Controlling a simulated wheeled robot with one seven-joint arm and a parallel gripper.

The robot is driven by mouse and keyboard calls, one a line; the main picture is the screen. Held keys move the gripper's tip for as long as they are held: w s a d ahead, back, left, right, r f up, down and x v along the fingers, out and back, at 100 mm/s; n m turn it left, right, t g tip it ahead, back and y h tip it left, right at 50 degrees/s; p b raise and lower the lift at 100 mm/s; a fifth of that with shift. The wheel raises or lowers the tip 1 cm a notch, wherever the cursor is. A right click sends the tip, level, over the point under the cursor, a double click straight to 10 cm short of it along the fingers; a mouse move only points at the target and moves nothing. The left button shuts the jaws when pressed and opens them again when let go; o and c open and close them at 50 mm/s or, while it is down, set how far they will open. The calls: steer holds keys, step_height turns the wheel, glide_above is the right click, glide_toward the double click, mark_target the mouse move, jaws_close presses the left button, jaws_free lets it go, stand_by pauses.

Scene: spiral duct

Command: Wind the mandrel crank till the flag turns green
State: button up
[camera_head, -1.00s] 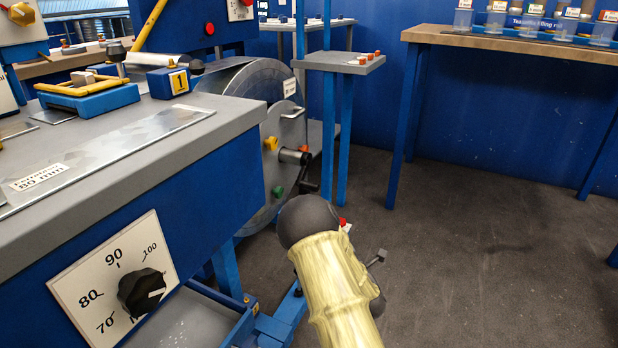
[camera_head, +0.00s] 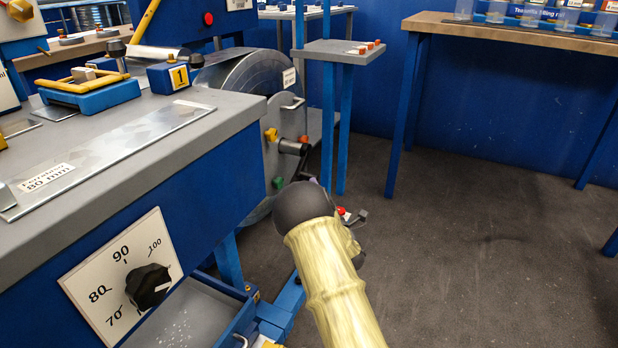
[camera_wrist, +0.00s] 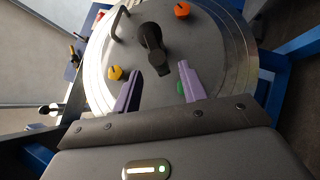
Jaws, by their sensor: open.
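The mandrel crank (camera_wrist: 150,42) is a dark arm on the grey face of a large round disc (camera_wrist: 195,50). In the head view the crank's dark grip (camera_head: 291,147) sticks out from the disc's side. My gripper (camera_wrist: 158,70) is open and empty, its two purple fingers pointing at the disc, with the crank's lower end just beyond the gap between them. I cannot tell any contact. Orange (camera_wrist: 182,10), yellow (camera_wrist: 115,73) and green (camera_wrist: 181,87) pieces sit around the crank. The green one is partly hidden by the right finger. I cannot tell which part is the flag.
A grey-topped bench (camera_head: 120,135) with a dial (camera_head: 147,285) stands at left, close to my arm. A blue-legged stand (camera_head: 345,52) is behind the disc. A wooden table (camera_head: 520,35) is at back right. The floor at right is clear.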

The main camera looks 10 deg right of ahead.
steer(key=b+x, duration=0.2)
steer(key=x, duration=0.5)
steer(key=shift+w+d, duration=0.1)
